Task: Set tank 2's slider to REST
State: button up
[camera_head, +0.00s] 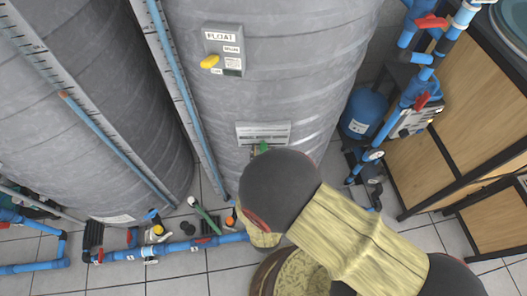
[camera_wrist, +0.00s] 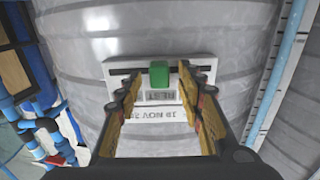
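A pale slider plate (camera_head: 263,130) is on the front of the large grey tank (camera_head: 285,90) in the middle of the head view. Its green slider knob (camera_head: 264,146) shows just above my arm. In the wrist view, the plate (camera_wrist: 117,70) has a dark horizontal slot, upside-down lettering and the green knob (camera_wrist: 159,74) near the slot's middle. My gripper (camera_wrist: 160,82) is open, one finger on each side of the knob, with visible gaps. How far the fingertips are from the plate is unclear. My arm hides the gripper in the head view. No tank number is readable.
A FLOAT panel (camera_head: 225,50) with a yellow knob (camera_head: 210,61) is higher on the same tank. A second grey tank (camera_head: 80,130) stands left. Blue pipes with red valves (camera_head: 430,22) and a wooden cabinet (camera_head: 440,140) are at right. More blue pipes (camera_head: 120,255) run along the tiled floor.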

jog(key=s, duration=0.6)
jog(key=shift+s+d, duration=0.25)
dwell(0.5)
